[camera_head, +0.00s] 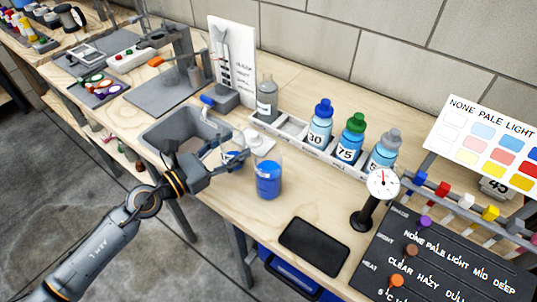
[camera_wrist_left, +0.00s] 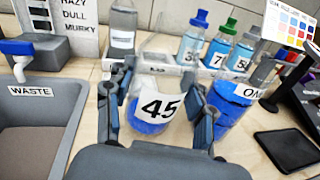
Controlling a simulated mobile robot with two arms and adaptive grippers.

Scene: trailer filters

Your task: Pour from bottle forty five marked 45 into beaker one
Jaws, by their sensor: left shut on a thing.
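Bottle 45 (camera_wrist_left: 160,106), clear with blue liquid low inside, sits between the fingers of my left gripper (camera_wrist_left: 160,78) in the left wrist view. My left gripper is shut on it; its label looks slightly tilted. In the head view my left gripper (camera_head: 238,148) is by the sink's right edge, and the bottle (camera_head: 233,160) is partly hidden by the fingers. Beaker one (camera_head: 268,180), clear with blue liquid, stands on the table just right of the gripper. It also shows in the left wrist view (camera_wrist_left: 232,98), close to the right finger. My right gripper is not in view.
A grey waste sink (camera_head: 160,133) lies left of the gripper. A rack (camera_head: 285,137) behind holds a grey bottle (camera_head: 266,98) and bottles 30 (camera_head: 320,127), 75 (camera_head: 350,140) and another. A dark pad (camera_head: 314,246) and a gauge (camera_head: 382,186) are to the right.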

